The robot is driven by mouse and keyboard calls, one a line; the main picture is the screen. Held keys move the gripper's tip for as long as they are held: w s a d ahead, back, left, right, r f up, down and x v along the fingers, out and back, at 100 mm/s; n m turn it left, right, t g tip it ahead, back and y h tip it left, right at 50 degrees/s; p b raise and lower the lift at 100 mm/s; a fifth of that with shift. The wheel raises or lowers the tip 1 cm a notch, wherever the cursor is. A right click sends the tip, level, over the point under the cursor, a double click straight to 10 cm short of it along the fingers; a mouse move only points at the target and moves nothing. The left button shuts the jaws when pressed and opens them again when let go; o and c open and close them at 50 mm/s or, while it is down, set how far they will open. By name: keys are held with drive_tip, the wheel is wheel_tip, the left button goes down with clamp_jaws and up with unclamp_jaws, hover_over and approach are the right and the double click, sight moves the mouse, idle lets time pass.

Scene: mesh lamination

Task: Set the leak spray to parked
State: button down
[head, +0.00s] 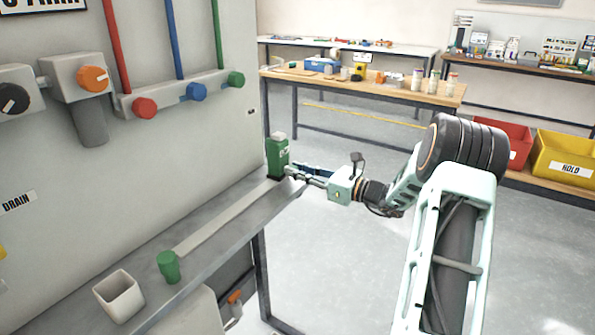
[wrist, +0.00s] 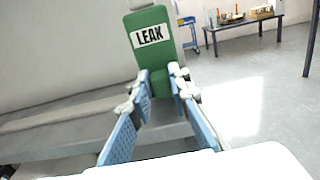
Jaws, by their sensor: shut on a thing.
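The leak spray is a green box-shaped bottle (head: 277,158) with a pale top. It stands upright at the far end of the grey ledge (head: 228,232) along the panel. In the wrist view the green leak spray (wrist: 156,62) shows its LEAK label facing me. My gripper (head: 293,173) reaches in from the right at the bottle's lower part. In the wrist view my gripper's blue-padded fingers (wrist: 163,88) are closed on its lower body. The bottle's base is partly hidden by the fingers, so I cannot tell whether it touches the ledge.
A green cup-like piece (head: 168,267) and a white open container (head: 119,296) stand on the near ledge. A pale strip (head: 222,222) lies along it. The panel (head: 190,140) borders the ledge on the left. Open floor (head: 345,250) lies to the right.

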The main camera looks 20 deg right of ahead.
drive_tip(key=shift+w+d+r, duration=0.1)
drive_tip(key=shift+d, duration=0.2)
drive_tip(key=c, duration=1.8)
unclamp_jaws()
drive_tip(key=v, duration=1.2)
drive_tip(key=shift+a, duration=0.1)
